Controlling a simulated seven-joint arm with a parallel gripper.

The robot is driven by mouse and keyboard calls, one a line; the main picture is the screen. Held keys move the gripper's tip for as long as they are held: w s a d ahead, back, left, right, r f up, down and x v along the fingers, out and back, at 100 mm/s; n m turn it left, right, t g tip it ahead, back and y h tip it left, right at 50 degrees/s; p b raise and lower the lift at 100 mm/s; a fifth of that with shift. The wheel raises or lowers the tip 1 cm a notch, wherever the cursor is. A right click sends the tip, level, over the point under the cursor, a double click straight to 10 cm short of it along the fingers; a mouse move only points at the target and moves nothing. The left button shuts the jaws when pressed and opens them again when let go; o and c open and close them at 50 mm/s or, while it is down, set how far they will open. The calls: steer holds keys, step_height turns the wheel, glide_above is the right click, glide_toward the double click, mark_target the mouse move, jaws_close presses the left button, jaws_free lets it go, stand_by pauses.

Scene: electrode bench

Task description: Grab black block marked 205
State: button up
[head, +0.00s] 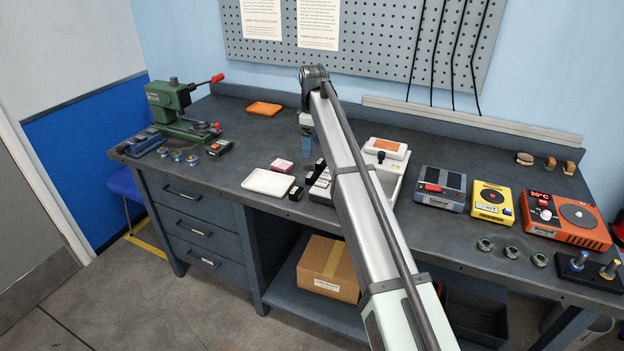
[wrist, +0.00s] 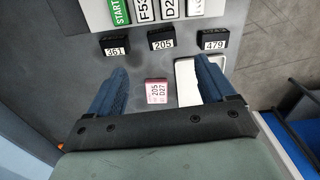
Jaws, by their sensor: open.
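The black block marked 205 (wrist: 161,40) is the middle one of three black blocks in the wrist view, with its white label showing. It lies just beyond my gripper (wrist: 163,68), whose two blue fingers are apart with nothing held. In the head view the row of small black blocks includes the middle one (head: 308,179), whose label is too small to read. My gripper (head: 306,136) hangs above the bench behind that row, partly hidden by my arm. A pink block marked 205 D27 (wrist: 157,92) lies below, between the fingers in the wrist picture.
Black blocks marked 361 (wrist: 115,46) and 479 (wrist: 214,40) flank the 205 block. A white tray (wrist: 187,84) lies beside the pink block. A pale device with labelled keys (wrist: 122,12) stands beyond the row. A green press (head: 168,104) stands at the bench's left.

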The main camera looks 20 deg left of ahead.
mark_target(312, 175)
steer(key=f, duration=1.1)
steer(key=shift+s, duration=0.2)
steer(key=c, duration=1.4)
